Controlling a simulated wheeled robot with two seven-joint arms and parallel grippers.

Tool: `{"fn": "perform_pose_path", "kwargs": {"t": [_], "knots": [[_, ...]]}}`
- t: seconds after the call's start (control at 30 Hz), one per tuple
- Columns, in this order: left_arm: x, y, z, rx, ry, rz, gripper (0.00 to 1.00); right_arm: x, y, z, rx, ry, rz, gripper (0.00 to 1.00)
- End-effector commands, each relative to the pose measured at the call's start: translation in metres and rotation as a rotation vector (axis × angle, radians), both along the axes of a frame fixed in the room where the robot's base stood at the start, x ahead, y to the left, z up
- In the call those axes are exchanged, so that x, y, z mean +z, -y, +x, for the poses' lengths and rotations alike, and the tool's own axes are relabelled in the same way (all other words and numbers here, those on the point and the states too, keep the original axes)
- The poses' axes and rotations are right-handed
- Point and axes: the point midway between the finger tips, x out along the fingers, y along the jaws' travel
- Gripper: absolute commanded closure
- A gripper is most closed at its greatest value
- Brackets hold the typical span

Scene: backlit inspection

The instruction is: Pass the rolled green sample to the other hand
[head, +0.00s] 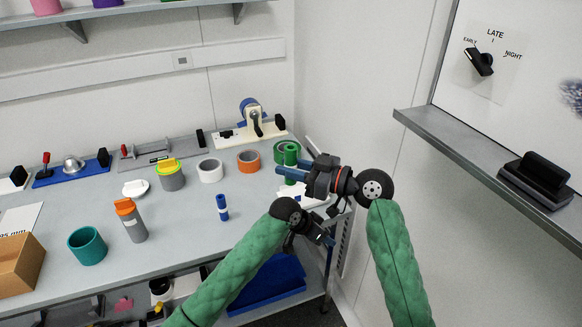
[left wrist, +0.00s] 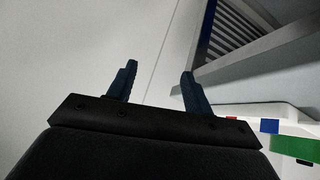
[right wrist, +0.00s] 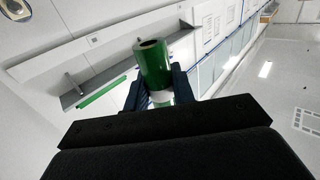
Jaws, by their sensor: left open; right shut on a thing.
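The rolled green sample (head: 291,153) is a green cylinder with a white band. My right gripper (head: 294,163) is shut on it and holds it above the right end of the bench. In the right wrist view the sample (right wrist: 153,64) stands out between the two fingers, its hollow end showing and the white band at the fingertips. My left gripper (head: 328,240) is below and a little right of the right one, apart from the sample. In the left wrist view its fingers (left wrist: 158,82) are spread with nothing between them.
A green tape roll (head: 279,147) lies behind the sample, with an orange roll (head: 249,161) and a white roll (head: 210,171) to its left. A wall shelf (head: 480,170) juts out at the right.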

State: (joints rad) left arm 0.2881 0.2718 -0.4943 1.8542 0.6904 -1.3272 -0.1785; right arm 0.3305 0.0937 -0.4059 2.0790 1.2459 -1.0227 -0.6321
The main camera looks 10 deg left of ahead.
Motion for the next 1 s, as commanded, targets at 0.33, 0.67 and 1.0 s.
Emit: {"fn": "perform_pose_path", "kwargs": {"t": [0.33,0.67,1.0], "knots": [[-0.128,-0.033,-0.076,0.188,-0.124,0.048,0.49,0.000,0.000,0.000,0.000,0.000,0.000,1.00],[-0.231,-0.071,-0.171,0.352,-0.237,0.129,0.49,0.000,0.000,0.000,0.000,0.000,0.000,1.00],[-0.314,-0.114,-0.288,0.489,-0.346,0.242,0.49,0.000,0.000,0.000,0.000,0.000,0.000,1.00]]}}
